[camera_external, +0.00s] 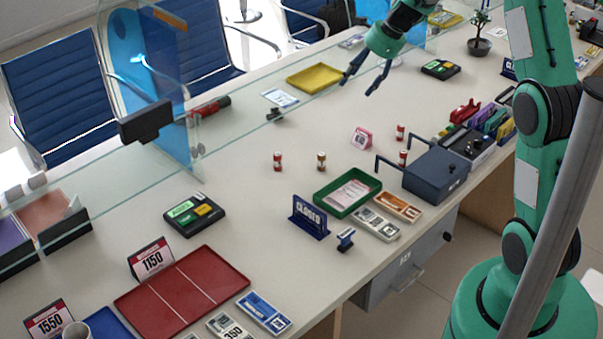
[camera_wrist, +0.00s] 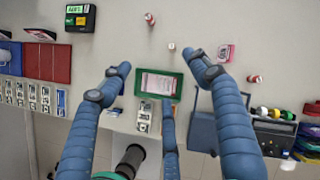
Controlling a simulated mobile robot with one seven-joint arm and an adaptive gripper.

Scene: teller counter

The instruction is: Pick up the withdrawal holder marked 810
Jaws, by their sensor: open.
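My gripper (camera_external: 358,87) hangs above the counter near its far side, fingers spread and empty. In the wrist view the open fingers (camera_wrist: 160,68) frame the green tray from above. I cannot read 810 on any holder. A small pink-framed stand (camera_external: 361,138) stands upright mid-counter, its marking too small to read; it also shows in the wrist view (camera_wrist: 227,53), right of the fingertips. Beside the green tray lie a grey holder (camera_external: 376,223) and an orange holder (camera_external: 398,206) with unreadable marks. Other upright signs read 1150 (camera_external: 151,259) and 1550 (camera_external: 48,320).
The green tray (camera_external: 322,196) holds papers. A blue-grey box (camera_external: 435,176) and a CLOSED sign (camera_external: 309,216) stand near it. Small red-and-white cylinders (camera_external: 277,161) stand nearby. Glass panels (camera_external: 140,135) line the far side. A yellow tray (camera_external: 315,77) lies beyond. Mid-counter has clear patches.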

